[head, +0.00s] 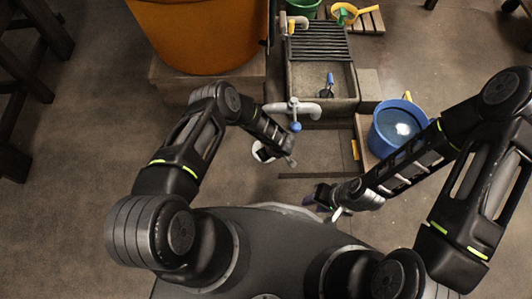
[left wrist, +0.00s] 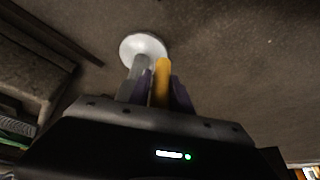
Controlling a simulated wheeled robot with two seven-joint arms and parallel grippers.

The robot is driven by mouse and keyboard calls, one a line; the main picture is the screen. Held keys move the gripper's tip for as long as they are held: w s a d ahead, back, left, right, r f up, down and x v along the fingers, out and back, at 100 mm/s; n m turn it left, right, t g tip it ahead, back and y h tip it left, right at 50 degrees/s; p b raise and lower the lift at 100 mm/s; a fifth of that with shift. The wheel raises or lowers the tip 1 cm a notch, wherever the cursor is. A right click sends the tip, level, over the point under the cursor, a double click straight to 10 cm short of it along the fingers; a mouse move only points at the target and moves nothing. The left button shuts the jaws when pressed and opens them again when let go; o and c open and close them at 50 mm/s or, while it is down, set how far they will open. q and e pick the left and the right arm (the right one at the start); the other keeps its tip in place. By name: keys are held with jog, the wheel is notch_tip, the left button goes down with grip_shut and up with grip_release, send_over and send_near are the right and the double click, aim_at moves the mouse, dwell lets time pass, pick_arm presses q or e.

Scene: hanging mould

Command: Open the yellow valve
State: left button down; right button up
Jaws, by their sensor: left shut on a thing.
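The yellow valve's handle (left wrist: 162,72) shows in the left wrist view as a yellow bar between the dark purple fingers of my left gripper (left wrist: 158,92), which is shut on it. A grey pipe piece (left wrist: 140,68) and a white round disc (left wrist: 143,48) lie just beyond it. In the head view my left gripper (head: 284,158) is beside a white round pipe part (head: 257,153), and the yellow handle is hidden there. My right gripper (head: 323,198) is low in the middle, apart from the pipes; its finger opening is not clear.
A white pipe with a blue handle (head: 295,126) runs in front of the stone sink (head: 345,100). A large orange vat (head: 200,35) stands behind my left arm. A blue bucket (head: 378,145) stands beside my right forearm. Open floor lies at left.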

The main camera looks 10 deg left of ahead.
pick_arm(q)
jog(key=shift+a, duration=0.3)
jog(key=c, duration=1.2)
grip_release()
jog(key=shift+d, duration=0.1)
jog(key=shift+d+r+p, duration=0.2)
jog(key=shift+r+p, duration=0.1)
jog(key=shift+r, duration=0.15)
jog(key=p+v, duration=0.2)
jog(key=v, duration=0.4)
jog(key=shift+s+r, duration=0.2)
jog(key=shift+r, duration=0.2)
jog(key=shift+d, duration=0.1)
